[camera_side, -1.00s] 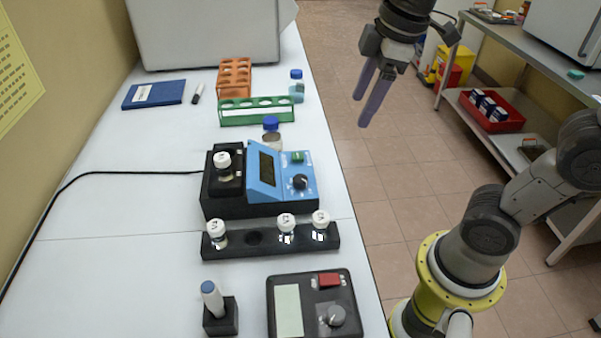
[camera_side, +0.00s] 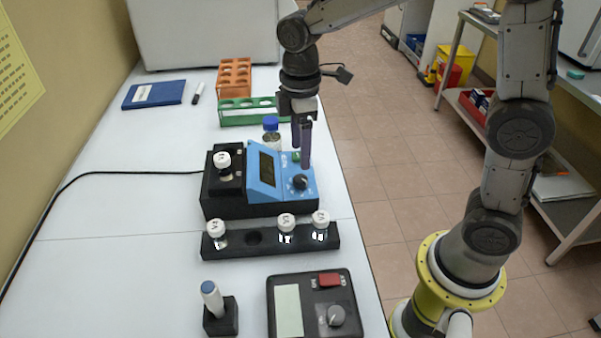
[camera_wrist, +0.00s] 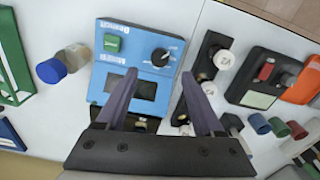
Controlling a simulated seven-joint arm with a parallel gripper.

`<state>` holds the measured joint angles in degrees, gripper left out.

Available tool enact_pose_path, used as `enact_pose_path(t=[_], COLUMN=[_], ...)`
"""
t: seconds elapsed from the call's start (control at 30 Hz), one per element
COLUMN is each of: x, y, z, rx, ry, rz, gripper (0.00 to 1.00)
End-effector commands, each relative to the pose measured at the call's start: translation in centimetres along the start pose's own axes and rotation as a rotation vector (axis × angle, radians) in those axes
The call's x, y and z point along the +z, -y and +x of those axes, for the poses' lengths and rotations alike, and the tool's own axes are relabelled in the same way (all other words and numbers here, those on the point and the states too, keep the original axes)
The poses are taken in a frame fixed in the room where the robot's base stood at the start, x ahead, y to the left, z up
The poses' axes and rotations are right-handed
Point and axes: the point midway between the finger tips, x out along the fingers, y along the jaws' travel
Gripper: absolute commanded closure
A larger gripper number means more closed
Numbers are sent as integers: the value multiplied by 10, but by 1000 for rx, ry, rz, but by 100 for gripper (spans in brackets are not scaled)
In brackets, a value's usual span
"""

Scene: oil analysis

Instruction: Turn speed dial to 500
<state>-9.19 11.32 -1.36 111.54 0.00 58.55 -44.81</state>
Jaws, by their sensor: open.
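A blue instrument (camera_side: 264,188) with a black base stands on the bench. Its sloped front carries a black dial (camera_side: 300,181), a green button and a dark display. In the wrist view the black dial (camera_wrist: 160,57) has markings around it, too small to read. A dark box (camera_side: 273,288) nearer the camera has a grey knob (camera_side: 336,315) and a red button. I cannot read which knob is the speed dial. My gripper (camera_side: 300,157) is open and empty, pointing down over the blue instrument. In the wrist view its fingertips (camera_wrist: 158,75) show just below the black dial.
A black rack (camera_side: 270,240) with several white-capped vials stands in front of the instrument. A blue-capped bottle (camera_side: 271,125) stands behind it, near the green rack (camera_side: 236,115) and orange rack (camera_side: 234,72). A pen-like tool in a black holder (camera_side: 221,321) stands left of the dark box.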

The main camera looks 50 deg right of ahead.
Motion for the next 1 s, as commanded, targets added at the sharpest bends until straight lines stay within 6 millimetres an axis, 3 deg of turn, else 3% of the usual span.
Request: enact_pose_path(t=[0.2, 0.4, 0.83, 1.0], x=[1, 0, 0, 0], y=[1, 0, 0, 0], z=[42, 66, 75, 75], rx=[-3, -1, 0, 1], ry=[3, 1, 0, -1], rz=[1, 1, 1, 1], gripper=[31, 31, 31, 61])
